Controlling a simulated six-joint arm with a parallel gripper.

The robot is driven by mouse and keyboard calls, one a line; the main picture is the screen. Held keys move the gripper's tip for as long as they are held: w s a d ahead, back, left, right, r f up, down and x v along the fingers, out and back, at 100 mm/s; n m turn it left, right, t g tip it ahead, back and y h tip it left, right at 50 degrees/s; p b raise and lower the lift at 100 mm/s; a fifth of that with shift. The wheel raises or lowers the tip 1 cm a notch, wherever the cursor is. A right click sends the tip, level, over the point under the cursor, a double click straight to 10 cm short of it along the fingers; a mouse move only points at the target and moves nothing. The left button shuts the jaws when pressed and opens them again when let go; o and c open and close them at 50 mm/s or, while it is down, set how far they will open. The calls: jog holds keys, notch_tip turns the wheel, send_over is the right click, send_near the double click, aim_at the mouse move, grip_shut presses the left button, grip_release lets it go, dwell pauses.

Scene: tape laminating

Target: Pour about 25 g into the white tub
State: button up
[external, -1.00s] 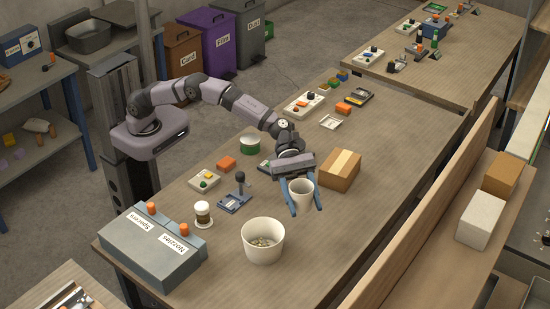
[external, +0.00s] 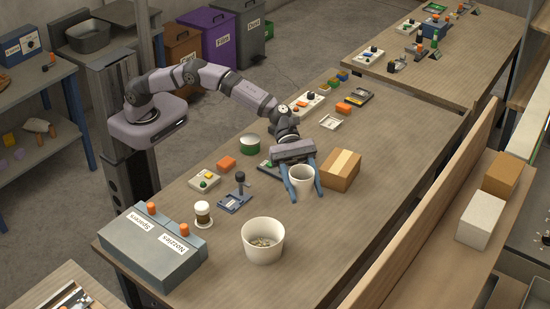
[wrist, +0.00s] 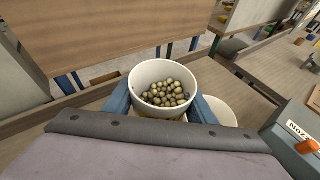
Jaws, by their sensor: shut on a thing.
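My gripper (external: 302,183), with two blue fingers, is shut on a small white cup (external: 301,176). The cup looks upright. In the wrist view the cup (wrist: 141,78) sits between the fingers, partly full of round, olive-brown pellets (wrist: 166,93). The larger white tub (external: 263,243) stands on the table, in front of and to the left of the held cup. It has some small pale pieces (external: 262,242) at its bottom. In the wrist view only part of the tub's rim (wrist: 226,108) shows behind the right finger.
A cardboard box (external: 341,170) stands close to the right of my gripper. A blue-based device with a black knob (external: 237,193) and a lidded cup (external: 203,213) stand left of the tub. A grey Spacers and Nozzles bin (external: 152,250) is at the near left. The table right of the tub is clear.

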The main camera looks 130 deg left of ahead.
jog(key=shift+o, duration=0.2)
notch_tip(320, 180, down, 10)
jog(key=b, duration=0.9)
